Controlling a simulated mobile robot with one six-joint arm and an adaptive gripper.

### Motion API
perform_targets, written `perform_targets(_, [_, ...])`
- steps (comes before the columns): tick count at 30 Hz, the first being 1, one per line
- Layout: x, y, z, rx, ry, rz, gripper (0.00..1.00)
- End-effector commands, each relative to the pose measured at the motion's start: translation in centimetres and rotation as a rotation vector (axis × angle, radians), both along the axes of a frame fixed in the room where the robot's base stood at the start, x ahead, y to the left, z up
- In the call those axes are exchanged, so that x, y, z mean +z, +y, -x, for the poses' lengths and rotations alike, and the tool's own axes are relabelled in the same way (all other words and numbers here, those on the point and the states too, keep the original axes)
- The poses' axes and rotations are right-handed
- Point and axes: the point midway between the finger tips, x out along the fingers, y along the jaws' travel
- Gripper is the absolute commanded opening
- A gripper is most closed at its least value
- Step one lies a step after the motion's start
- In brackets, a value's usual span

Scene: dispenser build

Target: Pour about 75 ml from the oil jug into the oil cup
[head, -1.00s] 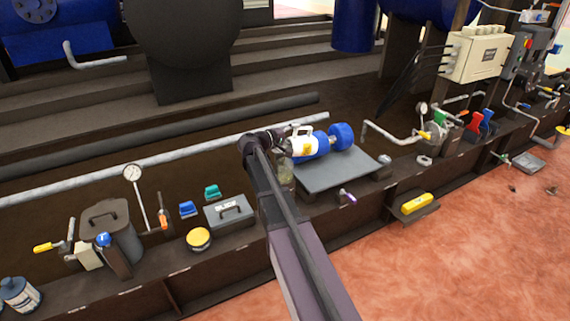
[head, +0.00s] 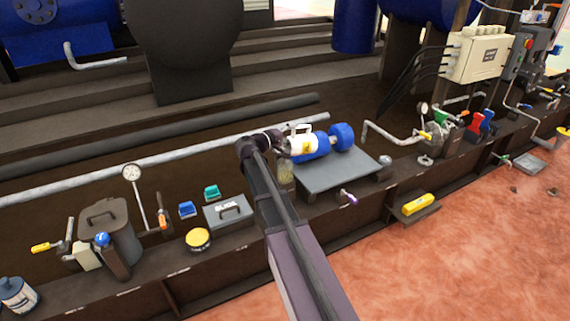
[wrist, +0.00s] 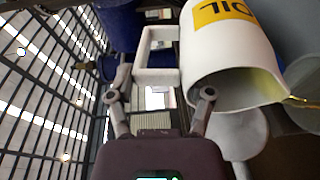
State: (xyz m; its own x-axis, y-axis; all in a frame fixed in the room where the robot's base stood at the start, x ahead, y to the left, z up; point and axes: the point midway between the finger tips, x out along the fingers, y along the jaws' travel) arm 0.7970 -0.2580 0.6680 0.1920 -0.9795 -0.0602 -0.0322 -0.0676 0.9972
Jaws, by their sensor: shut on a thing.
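The oil jug (head: 301,145) is white with a yellow OIL label, held in front of the blue motor. In the wrist view the jug (wrist: 232,55) is strongly tilted, with its open mouth to the lower right. Yellow oil shows inside and at the lip. My gripper (wrist: 162,96) is shut on its white handle; in the head view my gripper (head: 280,143) is small and partly hidden. A clear, yellowish vessel (head: 286,174), perhaps the oil cup, stands just below the jug, partly behind my arm. Its fill level and whether oil enters it cannot be told.
A blue motor (head: 340,137) lies over a grey plate (head: 325,176) to the right. A pipe (head: 165,158) runs behind.

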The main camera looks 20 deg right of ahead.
Motion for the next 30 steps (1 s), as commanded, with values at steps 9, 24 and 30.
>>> perform_targets(9, [0.0,0.2,0.0,0.000,-0.001,0.030,0.06])
perform_targets(24, [0.4,0.1,0.0,-0.001,-0.001,0.038,0.06])
perform_targets(30, [0.4,-1.5,-0.1,-0.004,0.007,-0.107,0.06])
